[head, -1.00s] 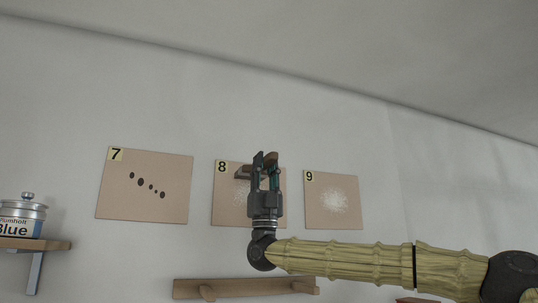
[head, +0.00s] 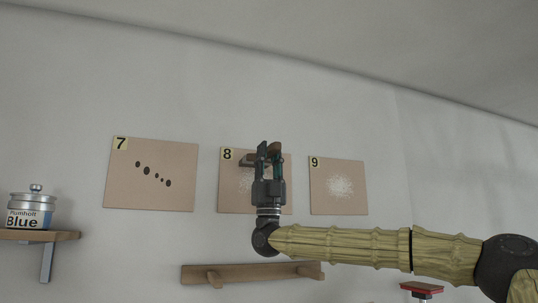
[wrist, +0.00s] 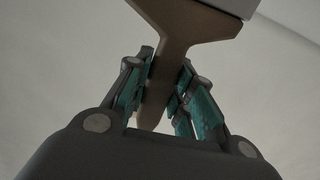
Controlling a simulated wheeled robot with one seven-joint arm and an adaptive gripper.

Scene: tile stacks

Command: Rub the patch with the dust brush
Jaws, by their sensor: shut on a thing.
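My gripper (head: 269,152) is shut on the dust brush (head: 276,148), with its fingers pointing up in front of panel 8. In the wrist view the brush's brown handle (wrist: 157,95) lies between the teal finger pads, and its wide head runs out of the top of the picture. Panel 8 (head: 228,200) is on the wall, with a pale speckled patch (head: 244,181) partly hidden behind my gripper. Panel 9 (head: 320,205), to its right, bears a brighter white patch (head: 341,187) in full view. I cannot tell whether the brush touches panel 8.
Panel 7 (head: 125,195), with several dark spots, hangs at left. A jar labelled Blue (head: 30,212) stands on a shelf (head: 55,236). An empty-looking wooden rail (head: 245,273) is below panel 8. A red-topped thing (head: 421,287) shows at the bottom right.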

